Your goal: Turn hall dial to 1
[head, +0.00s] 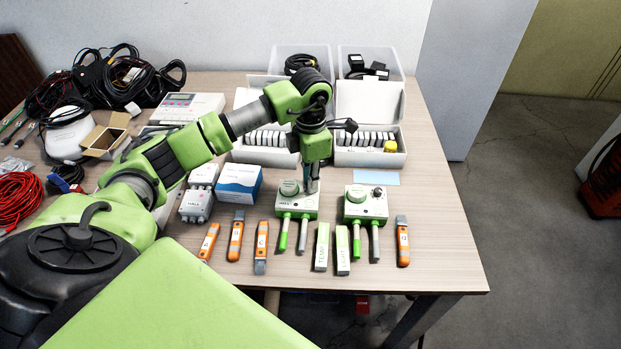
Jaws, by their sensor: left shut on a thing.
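A white and green sensor box (297,212) stands on the table with a dark label on its front, too small to read surely, perhaps HALL. It has a round green cap (289,188) on top and two probes in front. My left gripper (311,190) points straight down at the right part of its top, where a small dial would sit. It is shut on that dial, which the fingers hide, so its setting cannot be read. A similar box (366,208) to the right shows a small dark knob (378,191). My right gripper is not in view.
Orange-grey tools (236,236) and two labelled grey-green blocks (322,246) lie in front of the boxes. A blue-white carton (239,184) and a grey unit (197,205) stand left. Open white cases (370,157) stand behind. Cables (22,200) lie far left.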

